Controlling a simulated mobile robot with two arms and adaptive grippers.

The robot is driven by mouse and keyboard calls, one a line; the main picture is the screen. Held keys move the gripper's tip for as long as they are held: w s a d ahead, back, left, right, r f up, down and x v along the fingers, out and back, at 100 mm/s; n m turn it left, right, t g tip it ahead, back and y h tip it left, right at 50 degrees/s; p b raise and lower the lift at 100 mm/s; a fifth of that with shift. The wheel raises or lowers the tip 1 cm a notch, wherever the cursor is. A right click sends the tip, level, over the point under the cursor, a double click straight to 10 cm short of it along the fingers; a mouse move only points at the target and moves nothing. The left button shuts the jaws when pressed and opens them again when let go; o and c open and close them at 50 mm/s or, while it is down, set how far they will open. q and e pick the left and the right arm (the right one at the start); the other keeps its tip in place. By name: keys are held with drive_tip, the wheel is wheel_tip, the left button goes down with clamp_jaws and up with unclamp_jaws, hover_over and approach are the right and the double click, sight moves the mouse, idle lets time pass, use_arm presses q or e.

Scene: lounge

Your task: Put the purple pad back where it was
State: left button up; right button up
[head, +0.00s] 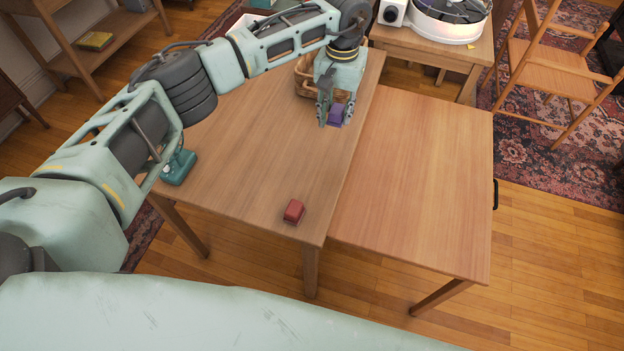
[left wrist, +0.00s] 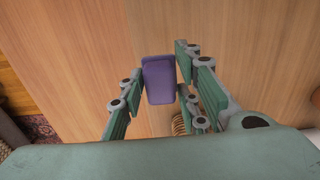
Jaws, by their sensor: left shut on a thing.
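The purple pad (head: 337,113) is a small block held at the tips of my left gripper (head: 334,112). In the left wrist view the pad (left wrist: 158,80) sits between the fingers of my left gripper (left wrist: 160,82), which is shut on it. The head view shows the gripper over the left wooden table (head: 240,160), near its right edge; its exact height above the wood is hard to tell. My right gripper is not in view.
A red block (head: 293,211) lies near the left table's front edge. A wicker basket (head: 305,77) stands behind my gripper. A teal object (head: 178,168) is at the table's left edge. The right table (head: 420,180) is bare. A turntable (head: 448,18) stands at the back.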

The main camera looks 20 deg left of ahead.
use_arm(q)
drive_tip(key=shift+s+f, duration=0.15)
drive_tip(key=shift+f, duration=0.25)
drive_tip(key=p, duration=0.4)
hover_over(310, 181)
wheel_tip(310, 181, down, 6)
drive_tip(key=shift+f, duration=0.15)
wheel_tip(310, 181, down, 4)
drive_tip(key=shift+r+p, duration=0.1)
drive_tip(key=shift+p, duration=0.55)
drive_tip(key=shift+f, duration=0.2)
drive_tip(key=shift+f+b, duration=0.2)
drive_tip(key=shift+b, duration=0.1)
drive_tip(key=o, duration=1.1)
drive_tip(key=shift+r, duration=0.1)
